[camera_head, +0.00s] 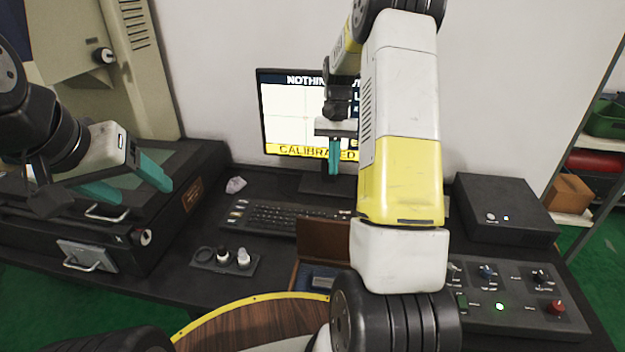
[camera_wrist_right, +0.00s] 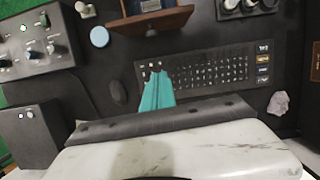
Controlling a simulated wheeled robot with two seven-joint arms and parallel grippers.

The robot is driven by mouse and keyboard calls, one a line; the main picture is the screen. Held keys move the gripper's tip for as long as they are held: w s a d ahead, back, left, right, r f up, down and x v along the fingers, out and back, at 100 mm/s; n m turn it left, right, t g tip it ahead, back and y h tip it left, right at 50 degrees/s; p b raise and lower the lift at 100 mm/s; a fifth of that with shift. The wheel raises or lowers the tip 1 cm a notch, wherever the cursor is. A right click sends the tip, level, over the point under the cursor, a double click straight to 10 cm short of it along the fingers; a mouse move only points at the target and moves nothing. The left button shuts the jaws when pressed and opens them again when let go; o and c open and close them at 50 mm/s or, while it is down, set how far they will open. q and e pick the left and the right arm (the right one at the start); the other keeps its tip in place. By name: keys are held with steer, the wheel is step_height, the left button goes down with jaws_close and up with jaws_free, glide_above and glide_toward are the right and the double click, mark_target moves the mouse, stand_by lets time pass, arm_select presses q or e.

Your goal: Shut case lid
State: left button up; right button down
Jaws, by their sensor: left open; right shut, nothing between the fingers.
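The small wooden case (camera_head: 292,277) lies on the desk in front of the keyboard, partly hidden behind my right arm. Its brown lid (camera_head: 323,238) stands open on the keyboard side, and a blue lining with a grey piece shows inside. In the right wrist view the lid (camera_wrist_right: 152,21) is at the top. My right gripper (camera_head: 335,157) is shut and empty, in front of the monitor. In the wrist view its teal fingers (camera_wrist_right: 157,92) overlap the keyboard, apart from the lid. My left gripper (camera_head: 127,182) is open and empty at the left, over the dark machine, far from the case.
A keyboard (camera_head: 280,216) lies behind the case, with a monitor (camera_head: 290,110) beyond. A tray of small parts (camera_head: 225,261) sits to the left. A control panel (camera_head: 520,310) and a black box (camera_head: 505,208) are at right. A crumpled lump (camera_head: 235,185) lies near the keyboard.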

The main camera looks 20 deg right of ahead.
steer(key=s+a+f, duration=0.2)
steer(key=s+f, duration=0.4)
steer(key=f, duration=0.3)
steer(key=shift+a+f, duration=0.2)
steer(key=shift+a, duration=0.1)
steer(key=shift+s, duration=0.1)
